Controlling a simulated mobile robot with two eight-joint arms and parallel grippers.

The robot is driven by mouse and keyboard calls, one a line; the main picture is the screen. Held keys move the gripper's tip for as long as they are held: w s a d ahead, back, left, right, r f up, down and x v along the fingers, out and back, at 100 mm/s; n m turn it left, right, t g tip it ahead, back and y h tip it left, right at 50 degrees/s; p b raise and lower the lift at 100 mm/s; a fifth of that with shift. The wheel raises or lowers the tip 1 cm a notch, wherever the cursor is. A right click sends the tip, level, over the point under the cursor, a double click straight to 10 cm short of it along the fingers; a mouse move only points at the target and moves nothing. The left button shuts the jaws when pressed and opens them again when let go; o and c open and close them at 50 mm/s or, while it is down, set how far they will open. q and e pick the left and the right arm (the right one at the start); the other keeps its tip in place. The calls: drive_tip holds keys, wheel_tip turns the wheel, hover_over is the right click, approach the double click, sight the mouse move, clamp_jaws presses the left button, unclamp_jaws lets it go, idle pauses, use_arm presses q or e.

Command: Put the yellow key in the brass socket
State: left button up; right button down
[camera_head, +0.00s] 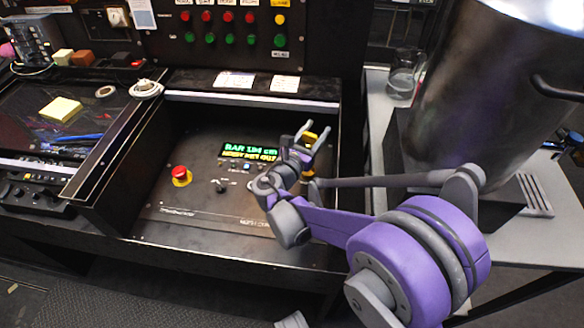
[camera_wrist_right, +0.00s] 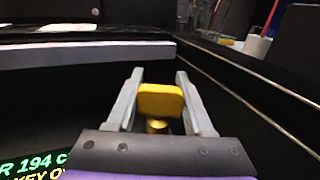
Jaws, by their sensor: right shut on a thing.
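The yellow key (camera_head: 310,136) is between the fingers of my right gripper (camera_head: 307,143), over the right part of the black console. In the right wrist view the key's flat, rounded yellow head (camera_wrist_right: 161,101) is between the two grey fingers of my right gripper (camera_wrist_right: 158,98), which is shut on it. A round yellow or brass-coloured part (camera_wrist_right: 157,126) shows just below the head; I cannot tell whether it belongs to the key or the socket. A small brass-coloured piece (camera_head: 308,172) shows below the gripper in the head view, partly hidden by it.
A red button (camera_head: 180,174) on a yellow base, a small knob (camera_head: 221,186) and a green-text display (camera_head: 249,152) lie left of my gripper. The console's raised right wall is close by. A large metal pot (camera_head: 480,90) stands to the right.

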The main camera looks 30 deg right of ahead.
wheel_tip(320, 180, down, 10)
drive_tip(key=b, duration=0.3)
drive_tip(key=shift+w, duration=0.1)
drive_tip(key=shift+f, duration=0.1)
drive_tip(key=shift+c, duration=1.4)
unclamp_jaws()
drive_tip(key=shift+f, duration=0.1)
drive_tip(key=shift+r, duration=0.2)
drive_tip(key=shift+a, duration=0.3)
drive_tip(key=v, duration=1.1)
drive_tip(key=shift+s+a+p, duration=0.15)
drive_tip(key=shift+s+p, duration=0.05)
drive_tip(key=shift+p, duration=0.1)
